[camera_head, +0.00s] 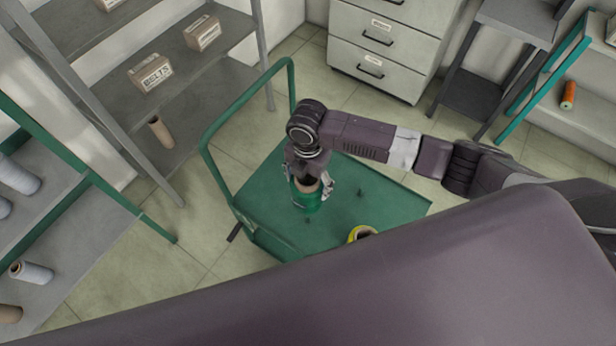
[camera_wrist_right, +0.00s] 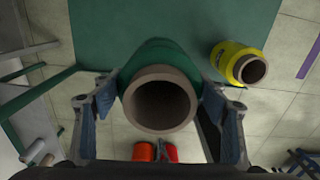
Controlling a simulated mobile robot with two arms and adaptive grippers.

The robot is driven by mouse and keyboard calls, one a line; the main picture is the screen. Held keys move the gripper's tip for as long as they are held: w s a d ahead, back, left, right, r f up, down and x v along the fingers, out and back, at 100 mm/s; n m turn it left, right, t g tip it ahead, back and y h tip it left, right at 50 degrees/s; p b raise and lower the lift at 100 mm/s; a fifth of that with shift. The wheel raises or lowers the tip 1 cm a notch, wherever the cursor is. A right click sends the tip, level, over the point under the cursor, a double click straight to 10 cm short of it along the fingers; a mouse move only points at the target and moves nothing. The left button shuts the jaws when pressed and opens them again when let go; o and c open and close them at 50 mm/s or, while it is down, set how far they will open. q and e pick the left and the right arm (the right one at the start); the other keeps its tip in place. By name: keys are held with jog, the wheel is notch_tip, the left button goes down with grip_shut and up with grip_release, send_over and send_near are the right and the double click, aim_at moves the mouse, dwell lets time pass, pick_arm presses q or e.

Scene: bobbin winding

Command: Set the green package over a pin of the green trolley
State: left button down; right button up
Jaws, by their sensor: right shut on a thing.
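The green package (camera_head: 308,203), a green-wound bobbin on a brown tube, is held in my right gripper (camera_head: 309,186) at the green trolley (camera_head: 400,205). In the right wrist view, the fingers grip the package (camera_wrist_right: 157,57) from both sides, and its open tube end faces the camera. Small dark pins (camera_head: 361,192) stick up from the trolley deck. I cannot tell whether the package is above a pin or around one. A yellow package (camera_head: 361,233) stands at the deck's near edge; it also shows in the right wrist view (camera_wrist_right: 234,58). My left gripper is out of view.
The trolley's green handle (camera_head: 207,160) rises on its left. Shelves with boxes (camera_head: 151,73) and bobbins (camera_head: 32,272) stand at the left. A drawer cabinet (camera_head: 385,45) is at the back. A rack with an orange bobbin (camera_head: 568,95) is at the right. The deck's right part is clear.

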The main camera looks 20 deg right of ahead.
notch_tip(320, 180, down, 7)
jog(key=b, duration=0.6)
jog(key=shift+b, duration=0.3)
jog(key=shift+f, duration=0.15)
dwell(0.4)
jog(key=shift+w+f+b, duration=0.1)
jog(key=shift+f+b, duration=1.55)
jog(key=shift+f, duration=1.25)
